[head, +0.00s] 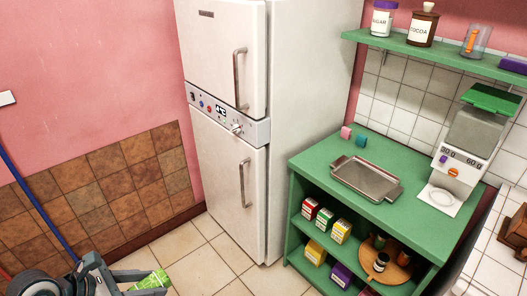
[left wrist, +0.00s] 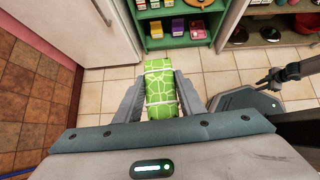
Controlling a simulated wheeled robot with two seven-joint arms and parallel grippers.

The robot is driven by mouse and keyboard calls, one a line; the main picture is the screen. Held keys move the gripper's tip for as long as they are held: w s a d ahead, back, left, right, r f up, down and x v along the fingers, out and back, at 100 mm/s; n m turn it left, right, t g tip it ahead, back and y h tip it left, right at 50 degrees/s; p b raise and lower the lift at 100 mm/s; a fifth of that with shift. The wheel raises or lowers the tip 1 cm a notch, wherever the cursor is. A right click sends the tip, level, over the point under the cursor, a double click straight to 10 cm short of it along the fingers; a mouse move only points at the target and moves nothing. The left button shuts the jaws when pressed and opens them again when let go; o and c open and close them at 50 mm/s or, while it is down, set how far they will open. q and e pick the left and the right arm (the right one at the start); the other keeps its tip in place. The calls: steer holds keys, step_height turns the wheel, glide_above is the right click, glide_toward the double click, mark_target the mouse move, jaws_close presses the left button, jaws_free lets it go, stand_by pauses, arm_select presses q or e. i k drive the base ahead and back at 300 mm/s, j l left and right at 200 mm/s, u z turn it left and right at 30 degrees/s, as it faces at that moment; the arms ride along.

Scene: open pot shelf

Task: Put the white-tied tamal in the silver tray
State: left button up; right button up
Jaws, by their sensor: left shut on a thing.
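The tamal (left wrist: 160,90) is a bright green wrapped bundle with white ties and pale line markings. It also shows at the bottom left of the head view (head: 152,281). My left gripper (left wrist: 160,100) is shut on it and holds it above the tiled floor, away from the counter. The silver tray (head: 367,181) lies on top of the green shelf counter, at its left part, and looks empty. My right gripper does not show in the head view.
Tiled floor is clear between.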

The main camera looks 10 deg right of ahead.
mark_target(365, 179)
steer(key=i+l+z, duration=0.1)
steer(key=l+z, duration=0.25)
steer(key=i+l+z, duration=0.1)
steer(key=z, duration=0.25)
steer(key=i+l+z, duration=0.15)
steer(key=z, duration=0.25)
steer(key=i+l+z, duration=0.2)
steer(key=i+l, duration=0.4)
